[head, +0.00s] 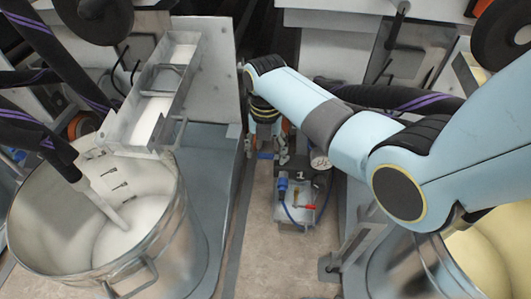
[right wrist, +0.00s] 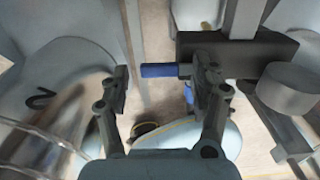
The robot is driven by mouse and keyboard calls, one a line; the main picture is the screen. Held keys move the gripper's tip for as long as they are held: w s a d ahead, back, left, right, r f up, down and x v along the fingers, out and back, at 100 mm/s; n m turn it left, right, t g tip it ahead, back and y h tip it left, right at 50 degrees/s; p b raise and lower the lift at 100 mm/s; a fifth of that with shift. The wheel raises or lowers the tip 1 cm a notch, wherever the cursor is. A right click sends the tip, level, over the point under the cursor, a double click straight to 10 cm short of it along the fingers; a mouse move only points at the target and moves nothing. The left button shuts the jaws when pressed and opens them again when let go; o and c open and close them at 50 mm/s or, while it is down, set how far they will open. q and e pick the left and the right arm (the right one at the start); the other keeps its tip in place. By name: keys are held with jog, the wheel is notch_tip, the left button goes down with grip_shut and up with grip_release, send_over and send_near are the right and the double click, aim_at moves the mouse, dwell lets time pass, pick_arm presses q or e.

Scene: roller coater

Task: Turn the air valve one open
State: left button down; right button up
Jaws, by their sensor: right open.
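The valve unit (head: 302,180), a dark block marked 1 with a round gauge (head: 319,160), stands low between the two machines. In the right wrist view a blue valve handle (right wrist: 158,70) sticks out sideways from a dark block (right wrist: 225,50). My right gripper (head: 273,153) reaches down beside the unit, near the blue handle (head: 266,155). In the right wrist view my right gripper (right wrist: 162,74) is open, with the blue handle showing between its fingers. Contact cannot be told. My left gripper is not in view.
A steel pot of white liquid (head: 130,225) stands at left, with a tray (head: 160,100) above it. A pot of yellow liquid (head: 490,250) stands at right. Black hoses (head: 40,140) hang at left. A blue tube and red part (head: 305,207) lie low on the unit. Bare floor (head: 265,260) lies between.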

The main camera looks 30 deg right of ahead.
grip_shut()
dwell(0.5)
